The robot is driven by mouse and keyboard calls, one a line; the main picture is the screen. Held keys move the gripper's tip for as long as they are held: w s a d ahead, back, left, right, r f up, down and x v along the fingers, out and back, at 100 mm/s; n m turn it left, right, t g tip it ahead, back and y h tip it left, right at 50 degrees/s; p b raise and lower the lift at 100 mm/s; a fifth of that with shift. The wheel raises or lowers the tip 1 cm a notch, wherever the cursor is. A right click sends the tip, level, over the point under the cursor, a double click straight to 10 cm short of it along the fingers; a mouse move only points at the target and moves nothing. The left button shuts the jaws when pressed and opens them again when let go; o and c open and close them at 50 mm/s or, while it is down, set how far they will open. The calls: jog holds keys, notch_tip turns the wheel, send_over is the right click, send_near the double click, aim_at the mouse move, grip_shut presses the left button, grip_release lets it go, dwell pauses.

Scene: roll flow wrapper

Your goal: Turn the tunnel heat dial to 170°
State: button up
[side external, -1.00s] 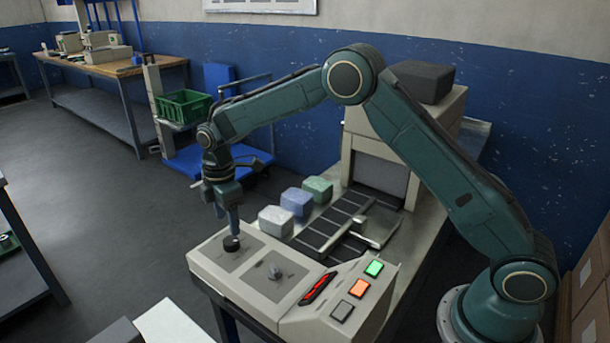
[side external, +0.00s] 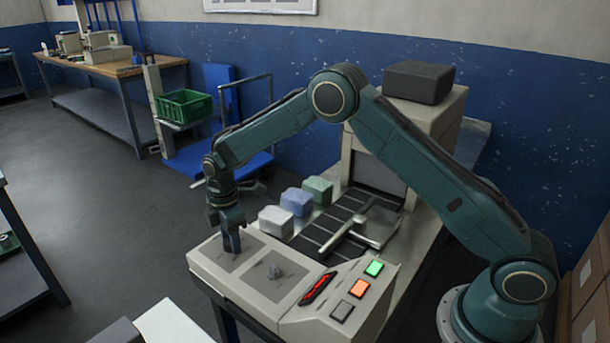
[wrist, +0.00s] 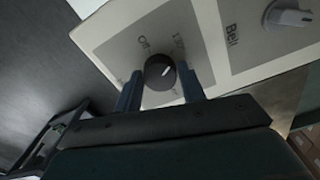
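The black round dial (wrist: 158,72) shows in the wrist view, on the grey panel plate (wrist: 175,25) with "Off" at its upper left and a second, hard-to-read label at its upper right. Its short white mark slants towards the upper right. My gripper (wrist: 161,75) has one finger on each side of the dial, very close to it. Whether both fingers press on it is unclear. In the side view my gripper (side external: 233,252) points down at the left part of the control panel (side external: 262,291) and hides the dial.
Green (side external: 373,268), orange (side external: 358,288) and grey (side external: 342,311) buttons are at the panel's right. White (side external: 276,221), blue (side external: 299,201) and green (side external: 318,189) blocks stand behind, near the conveyor (side external: 330,224).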

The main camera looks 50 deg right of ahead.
jog(key=c, duration=0.5)
jog(key=shift+m, duration=0.4)
jog(key=m, duration=1)
jog(key=shift+m, duration=0.3)
jog(key=m, duration=1.2)
jog(key=shift+m, duration=0.4)
